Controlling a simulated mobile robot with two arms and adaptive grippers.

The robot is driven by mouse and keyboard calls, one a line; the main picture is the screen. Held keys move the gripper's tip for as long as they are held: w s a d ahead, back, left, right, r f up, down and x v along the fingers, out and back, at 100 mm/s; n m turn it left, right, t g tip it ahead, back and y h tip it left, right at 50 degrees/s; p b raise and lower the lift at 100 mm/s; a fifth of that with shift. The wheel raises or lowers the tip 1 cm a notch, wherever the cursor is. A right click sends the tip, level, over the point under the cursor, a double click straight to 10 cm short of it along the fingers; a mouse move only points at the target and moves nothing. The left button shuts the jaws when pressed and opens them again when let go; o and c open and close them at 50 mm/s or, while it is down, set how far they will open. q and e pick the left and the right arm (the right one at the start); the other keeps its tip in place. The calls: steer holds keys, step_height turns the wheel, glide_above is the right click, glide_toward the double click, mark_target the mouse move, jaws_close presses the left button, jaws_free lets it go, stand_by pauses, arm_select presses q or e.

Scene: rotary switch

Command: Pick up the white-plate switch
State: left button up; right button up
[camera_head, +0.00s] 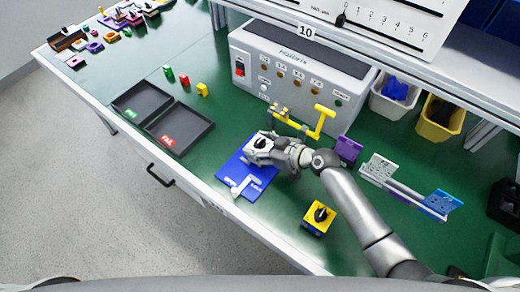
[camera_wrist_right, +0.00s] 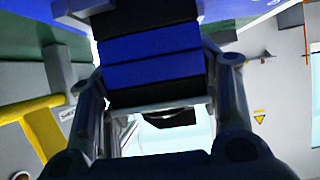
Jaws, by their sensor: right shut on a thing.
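The white-plate switch (camera_head: 260,142), with a black knob on its face, is held at the fingertips of my right gripper (camera_head: 264,150). It is over the far part of a blue board (camera_head: 262,181), and I cannot tell whether it touches the board. In the right wrist view, my right gripper's fingers (camera_wrist_right: 160,105) stand on both sides of a pale part with a dark knob (camera_wrist_right: 170,118); a blue-and-black banded block (camera_wrist_right: 150,62) fills the space above it. A yellow-plate switch (camera_head: 318,217) with a black knob sits on the green table nearer the front edge. My left gripper is out of view.
A white bracket (camera_head: 245,187) lies on the blue board. A yellow fixture (camera_head: 318,122) and a grey control box (camera_head: 290,75) stand behind the gripper. Black trays (camera_head: 180,130) are at left; a purple block (camera_head: 348,149) and clear plates (camera_head: 405,188) are at right.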

mark_target(262, 142)
steer(key=shift+r, duration=0.1)
steer(key=shift+r, duration=0.4)
step_height(262, 142, up, 2)
steer(key=shift+r+b, duration=0.2)
steer(key=shift+b, duration=0.25)
steer(key=s+a+r, duration=0.2)
steer(key=s+r, duration=0.7)
steer(key=s, duration=0.4)
steer(key=shift+s+r+b, duration=0.3)
steer(key=shift+s+b, duration=0.1)
